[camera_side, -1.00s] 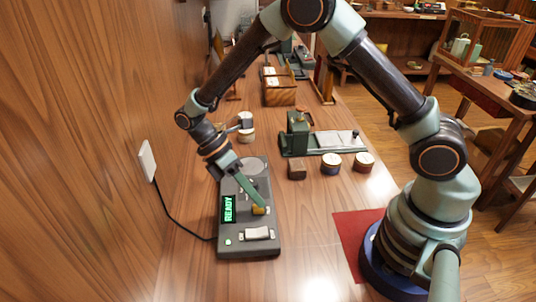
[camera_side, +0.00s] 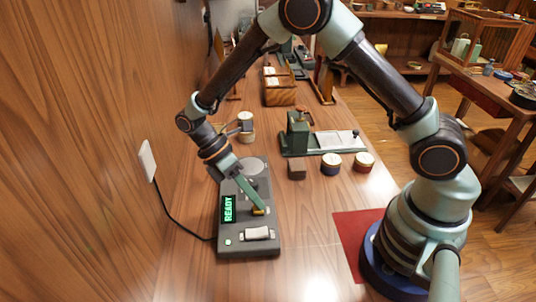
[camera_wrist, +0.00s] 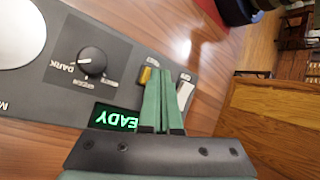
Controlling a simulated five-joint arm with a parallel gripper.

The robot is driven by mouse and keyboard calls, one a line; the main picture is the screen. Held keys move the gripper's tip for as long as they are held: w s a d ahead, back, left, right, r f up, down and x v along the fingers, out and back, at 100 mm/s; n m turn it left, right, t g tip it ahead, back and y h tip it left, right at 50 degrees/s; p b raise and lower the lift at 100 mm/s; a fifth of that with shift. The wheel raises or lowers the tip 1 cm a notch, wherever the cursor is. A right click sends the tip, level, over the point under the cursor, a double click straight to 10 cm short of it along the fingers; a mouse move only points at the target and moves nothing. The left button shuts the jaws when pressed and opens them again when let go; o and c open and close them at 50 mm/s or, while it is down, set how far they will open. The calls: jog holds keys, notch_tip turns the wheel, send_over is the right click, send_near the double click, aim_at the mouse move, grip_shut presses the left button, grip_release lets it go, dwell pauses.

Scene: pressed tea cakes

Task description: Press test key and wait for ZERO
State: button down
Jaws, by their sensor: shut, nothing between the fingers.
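A dark grey instrument (camera_side: 232,249) lies on the bench with a green lit display (camera_side: 228,209) reading READY; the display also shows in the wrist view (camera_wrist: 115,118), partly hidden by my fingers. A small yellow key (camera_side: 257,212) sits on its panel, and the wrist view shows this key (camera_wrist: 145,75) just left of my fingertips. The small labels near it are too small to read. My gripper (camera_side: 264,211) is shut and empty, its fingertips down at the yellow key. I cannot tell whether they touch or press it.
A white rocker switch (camera_side: 257,233) is close in front of the fingertips. A round plate (camera_side: 253,165) and a dark knob (camera_wrist: 92,61) are on the same instrument. A green press (camera_side: 298,130) and round tins (camera_side: 331,163) stand behind and to the right. A cable (camera_side: 173,212) runs to the wall.

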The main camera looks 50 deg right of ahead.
aim_at(255, 207)
jog(key=shift+f, duration=0.2)
jog(key=shift+r, duration=0.95)
jog(key=shift+r, duration=0.1)
jog(key=shift+r, duration=2.4)
